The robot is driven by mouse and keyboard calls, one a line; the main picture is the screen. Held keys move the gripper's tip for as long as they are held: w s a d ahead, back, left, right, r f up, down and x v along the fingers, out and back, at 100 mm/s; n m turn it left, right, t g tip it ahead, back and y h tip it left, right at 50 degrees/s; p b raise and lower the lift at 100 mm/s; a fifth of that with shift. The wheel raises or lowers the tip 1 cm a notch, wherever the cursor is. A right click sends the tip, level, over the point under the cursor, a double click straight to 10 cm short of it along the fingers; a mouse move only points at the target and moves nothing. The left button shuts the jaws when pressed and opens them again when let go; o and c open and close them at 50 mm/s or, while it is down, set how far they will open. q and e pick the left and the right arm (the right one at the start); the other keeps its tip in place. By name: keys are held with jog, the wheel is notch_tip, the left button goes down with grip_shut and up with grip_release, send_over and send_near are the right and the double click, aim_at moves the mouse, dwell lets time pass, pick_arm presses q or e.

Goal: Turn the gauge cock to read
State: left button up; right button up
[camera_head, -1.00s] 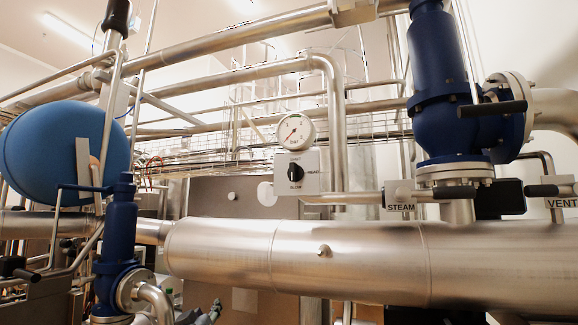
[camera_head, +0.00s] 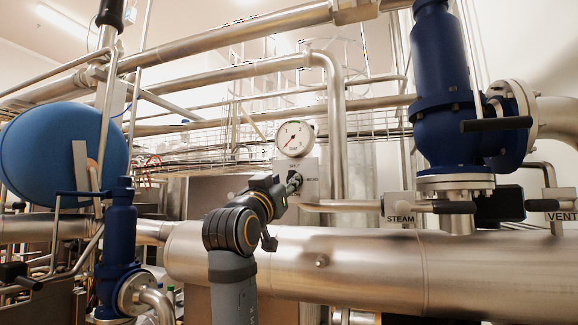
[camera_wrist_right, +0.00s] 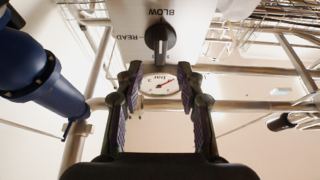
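The gauge cock is a black knob (camera_wrist_right: 160,38) on a pale plate (camera_wrist_right: 195,22) with the words BLOW and READ, upside down in the right wrist view. My left gripper is not in view.
A wide steel pipe (camera_head: 370,262) runs across below the plate. The STEAM valve (camera_head: 400,208) is to the right, under a blue valve body (camera_head: 445,110). A blue tank (camera_head: 62,150) and a smaller blue valve (camera_head: 118,240) stand at left.

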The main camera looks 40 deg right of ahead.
aim_at(291, 176)
jog(key=p+x, duration=0.1)
jog(key=x, duration=0.2)
jog(key=shift+d+r, duration=0.1)
jog(key=shift+d, duration=0.05)
jog(key=shift+w+d+p, duration=0.3)
jog(key=shift+d, duration=0.05)
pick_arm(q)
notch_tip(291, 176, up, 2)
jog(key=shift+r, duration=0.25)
pick_arm(e)
jog(key=shift+a, duration=0.15)
jog(key=shift+c, duration=0.3)
grip_shut()
